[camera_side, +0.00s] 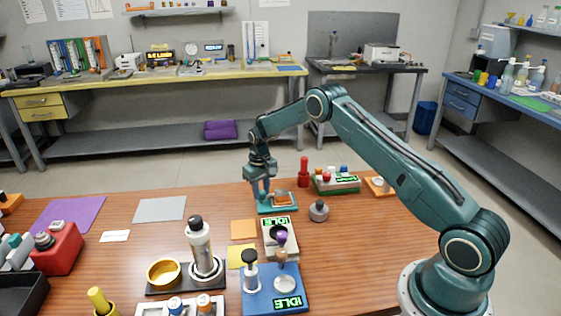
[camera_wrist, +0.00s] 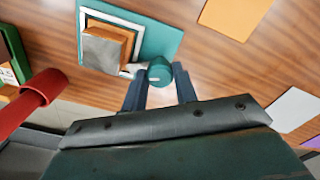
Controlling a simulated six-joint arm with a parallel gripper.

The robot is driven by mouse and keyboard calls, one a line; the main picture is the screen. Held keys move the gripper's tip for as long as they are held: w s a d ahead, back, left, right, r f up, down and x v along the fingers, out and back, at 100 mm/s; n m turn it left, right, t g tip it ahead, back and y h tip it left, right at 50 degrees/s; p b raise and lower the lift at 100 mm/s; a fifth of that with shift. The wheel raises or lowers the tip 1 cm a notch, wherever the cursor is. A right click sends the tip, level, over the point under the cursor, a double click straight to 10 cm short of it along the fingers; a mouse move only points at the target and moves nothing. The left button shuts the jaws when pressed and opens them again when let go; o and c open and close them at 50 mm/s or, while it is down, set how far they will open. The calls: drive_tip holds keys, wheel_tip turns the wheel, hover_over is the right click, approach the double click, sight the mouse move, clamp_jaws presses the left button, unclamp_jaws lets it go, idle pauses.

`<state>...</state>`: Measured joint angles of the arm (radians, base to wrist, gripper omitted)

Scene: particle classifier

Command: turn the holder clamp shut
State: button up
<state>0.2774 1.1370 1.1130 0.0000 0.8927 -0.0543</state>
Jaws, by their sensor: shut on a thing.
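The holder is a teal plate (camera_side: 284,209) near the table's far edge, with an orange block (camera_side: 283,198) on it. In the wrist view the teal plate (camera_wrist: 160,40) carries a white square frame (camera_wrist: 137,28) around the orange-brown block with a grey face (camera_wrist: 104,45). A round teal clamp knob (camera_wrist: 160,70) sits at the plate's near corner. My gripper (camera_side: 261,193) reaches down at the plate's left side. In the wrist view my gripper's dark fingers (camera_wrist: 159,76) are shut on the knob, one on each side. The fingers' lower contact is partly hidden.
A red upright object (camera_side: 303,172) stands just behind the holder. A grey weight-like object (camera_side: 318,211) and a white IDLE device (camera_side: 279,238) are nearer.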

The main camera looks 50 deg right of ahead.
sight(261, 191)
drive_tip(key=m, duration=0.4)
drive_tip(key=shift+m, duration=0.3)
idle(0.4)
drive_tip(key=o, duration=1)
wheel_tip(261, 191, up, 14)
drive_tip(key=shift+f, duration=0.1)
idle(0.4)
